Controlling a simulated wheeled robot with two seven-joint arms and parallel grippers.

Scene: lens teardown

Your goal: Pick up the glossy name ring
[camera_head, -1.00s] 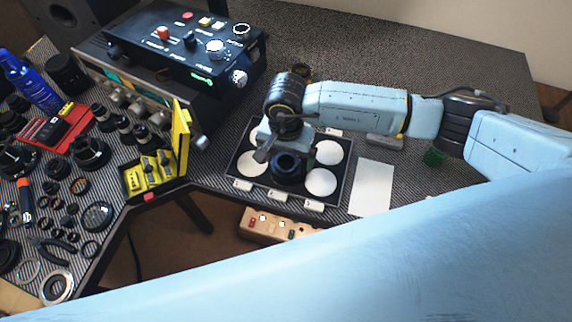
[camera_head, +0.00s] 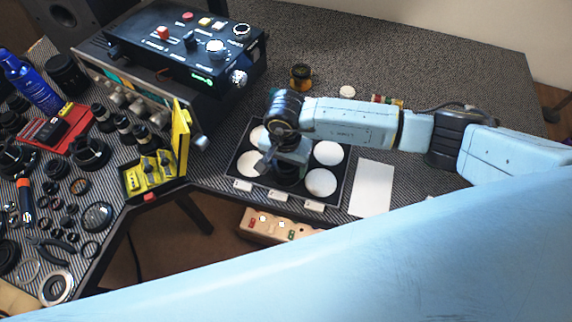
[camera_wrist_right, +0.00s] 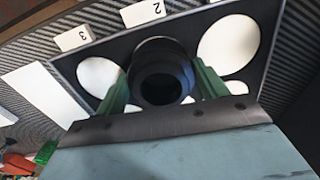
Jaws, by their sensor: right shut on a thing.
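My right gripper (camera_head: 287,168) points down over the black tray (camera_head: 236,168) in the head view. In the right wrist view its two green fingers (camera_wrist_right: 160,88) stand on either side of a dark, round lens body (camera_wrist_right: 160,76) and are shut on it. The lens body has a dark ring-shaped top with a hollow centre, and I cannot tell the glossy name ring apart from it. In the head view the gripper hides most of the lens body. My left gripper is not in view.
The tray has several white round spots and numbered tabs. A white sheet (camera_head: 372,188) lies right of it. A black control box (camera_head: 190,50) and an open yellow case (camera_head: 155,175) stand to the left. Lens parts crowd the far left. The back right is mostly clear.

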